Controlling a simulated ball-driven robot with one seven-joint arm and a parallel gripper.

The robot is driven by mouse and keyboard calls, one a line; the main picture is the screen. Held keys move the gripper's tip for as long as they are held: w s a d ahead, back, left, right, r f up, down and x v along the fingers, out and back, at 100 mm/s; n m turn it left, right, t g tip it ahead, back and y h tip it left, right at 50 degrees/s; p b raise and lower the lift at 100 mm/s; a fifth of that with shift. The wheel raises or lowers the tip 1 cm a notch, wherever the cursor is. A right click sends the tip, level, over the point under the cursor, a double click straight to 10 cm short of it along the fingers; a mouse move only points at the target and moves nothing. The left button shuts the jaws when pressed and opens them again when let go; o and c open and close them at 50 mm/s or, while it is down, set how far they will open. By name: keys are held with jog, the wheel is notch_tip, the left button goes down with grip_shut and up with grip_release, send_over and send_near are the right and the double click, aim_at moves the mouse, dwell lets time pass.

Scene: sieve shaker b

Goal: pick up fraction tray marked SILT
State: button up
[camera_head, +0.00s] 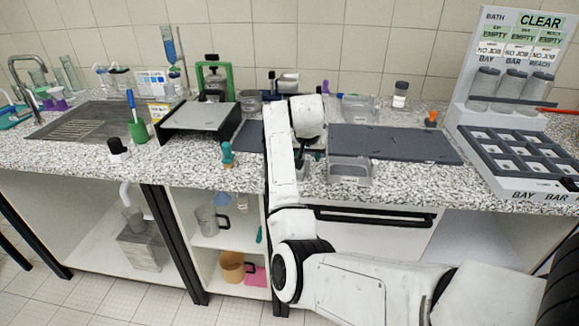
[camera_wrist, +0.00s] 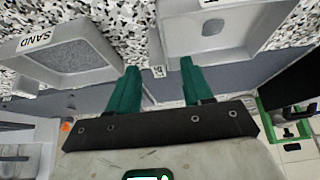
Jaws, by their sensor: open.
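In the wrist view a pale grey tray (camera_wrist: 218,42) lies at the upper right, just beyond my open gripper (camera_wrist: 160,66). A second tray (camera_wrist: 98,70), marked SAND and holding grey material, lies at the left, apart from my fingers. In the head view my gripper (camera_head: 317,154) is low over the counter's front, mostly behind my arm. One grey tray (camera_head: 350,172) shows just right of it; the other is largely hidden.
The speckled counter (camera_head: 190,178) carries a dark mat (camera_head: 395,143) behind the trays. A green-handled item (camera_head: 227,153) and a scale-like box (camera_head: 200,120) stand left. A rack (camera_head: 520,165) with compartments stands right. A drawer handle (camera_head: 368,217) is below the counter edge.

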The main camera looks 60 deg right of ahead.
jog(key=shift+x, duration=1.35)
jog(key=shift+c, duration=0.3)
jog(key=shift+a, duration=0.1)
grip_shut()
